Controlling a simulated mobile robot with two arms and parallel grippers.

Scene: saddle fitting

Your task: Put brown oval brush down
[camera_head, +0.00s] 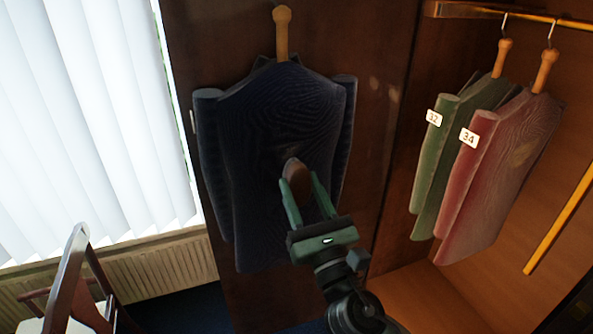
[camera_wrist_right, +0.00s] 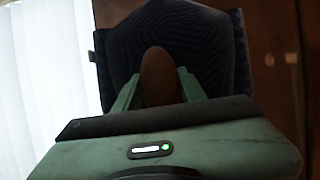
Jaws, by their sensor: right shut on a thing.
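The brown oval brush (camera_head: 297,176) is between the two green fingers of my right gripper (camera_head: 306,190), in front of the dark blue jacket (camera_head: 280,115). My right gripper is shut on it. The brush also shows in the right wrist view (camera_wrist_right: 158,75), upright between the fingers of the right gripper (camera_wrist_right: 158,88). I cannot tell whether the brush touches the jacket. The jacket hangs from a wooden hanger (camera_head: 282,35) against a brown wooden panel. My left gripper is not in view.
A green jacket (camera_head: 448,150) tagged 32 and a red jacket (camera_head: 495,165) tagged 34 hang in an open wardrobe at the right. A yellow rod (camera_head: 560,220) is lower right. A wooden chair (camera_head: 75,285) stands at lower left by a radiator (camera_head: 150,270) and white blinds (camera_head: 90,110).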

